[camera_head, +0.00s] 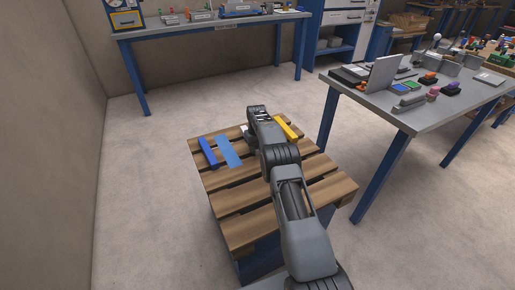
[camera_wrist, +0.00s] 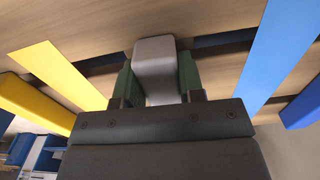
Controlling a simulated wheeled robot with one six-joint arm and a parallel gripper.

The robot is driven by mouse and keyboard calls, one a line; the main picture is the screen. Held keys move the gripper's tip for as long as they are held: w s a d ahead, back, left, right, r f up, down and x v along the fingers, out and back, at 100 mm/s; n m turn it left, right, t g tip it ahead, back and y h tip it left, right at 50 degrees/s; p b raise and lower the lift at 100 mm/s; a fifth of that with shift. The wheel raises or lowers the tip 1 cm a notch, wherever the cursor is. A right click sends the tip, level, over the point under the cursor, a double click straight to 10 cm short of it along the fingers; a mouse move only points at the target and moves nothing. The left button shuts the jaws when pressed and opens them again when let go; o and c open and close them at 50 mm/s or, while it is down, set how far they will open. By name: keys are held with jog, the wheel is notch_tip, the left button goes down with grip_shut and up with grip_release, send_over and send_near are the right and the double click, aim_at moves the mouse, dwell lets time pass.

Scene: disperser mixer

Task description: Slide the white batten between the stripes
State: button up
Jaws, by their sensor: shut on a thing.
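The white batten (camera_wrist: 155,70) shows pale grey in the wrist view, between the two fingers of my gripper (camera_wrist: 158,85), which is shut on it. It sits over the slatted pallet, between a flat yellow stripe (camera_wrist: 58,68) on the left and a flat light blue stripe (camera_wrist: 278,50) on the right, apart from both. Whether it touches the boards I cannot tell. In the head view my gripper (camera_head: 250,133) is low over the pallet, right of the light blue stripe (camera_head: 229,152); my arm hides most of the batten there.
A dark blue batten (camera_head: 208,152) lies left of the light blue stripe, and a yellow batten (camera_head: 286,128) lies on the right of the pallet (camera_head: 245,230). A cluttered grey table (camera_head: 400,120) stands to the right, another bench (camera_head: 210,24) behind. Floor on the left is clear.

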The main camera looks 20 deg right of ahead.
jog(key=o, duration=1.1)
